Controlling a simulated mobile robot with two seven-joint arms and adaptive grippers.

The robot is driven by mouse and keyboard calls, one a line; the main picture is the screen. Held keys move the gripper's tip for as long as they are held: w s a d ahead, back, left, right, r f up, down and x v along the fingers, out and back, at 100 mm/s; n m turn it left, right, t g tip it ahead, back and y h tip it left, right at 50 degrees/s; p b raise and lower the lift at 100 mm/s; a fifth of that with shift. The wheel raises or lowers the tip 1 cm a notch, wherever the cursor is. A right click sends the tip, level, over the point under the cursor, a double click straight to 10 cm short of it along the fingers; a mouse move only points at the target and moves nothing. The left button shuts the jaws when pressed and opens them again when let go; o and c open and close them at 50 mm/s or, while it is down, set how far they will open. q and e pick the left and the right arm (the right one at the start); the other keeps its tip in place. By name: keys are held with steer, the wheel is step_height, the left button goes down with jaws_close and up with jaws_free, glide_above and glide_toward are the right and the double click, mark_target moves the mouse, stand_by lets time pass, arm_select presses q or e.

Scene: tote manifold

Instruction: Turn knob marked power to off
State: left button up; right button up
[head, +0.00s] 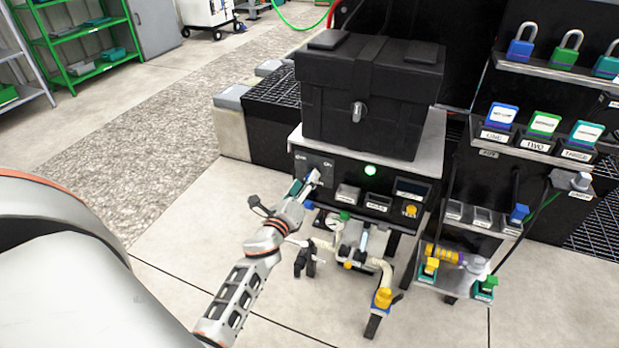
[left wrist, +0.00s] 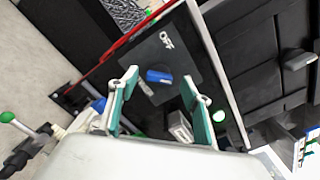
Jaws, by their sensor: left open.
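The blue knob (left wrist: 158,76) sits on a dark square panel (left wrist: 185,58) with a white label that seems to read "Off" (left wrist: 166,40). My left gripper (left wrist: 160,80) is open, with its teal-padded fingers on either side of the knob in the picture. A gap to the knob seems to remain, and I cannot see contact. In the head view my left gripper (head: 308,184) is at the left of the control box front (head: 335,172) and hides the knob there. The power marking is too small to read. My right gripper is not in view.
A black lidded chest (head: 365,100) stands on the control box. A green lamp (head: 371,171) glows right of the panel. Pipes with a yellow-handled valve (head: 382,298) are below. A rack with padlocks (head: 564,50) and tags stands at right. Floor at left is clear.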

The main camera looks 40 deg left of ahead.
arm_select(q)
steer(key=shift+x, duration=1.4)
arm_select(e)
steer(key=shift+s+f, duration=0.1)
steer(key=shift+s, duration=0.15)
arm_select(q)
steer(key=c, duration=1.1)
steer(key=shift+c, duration=0.2)
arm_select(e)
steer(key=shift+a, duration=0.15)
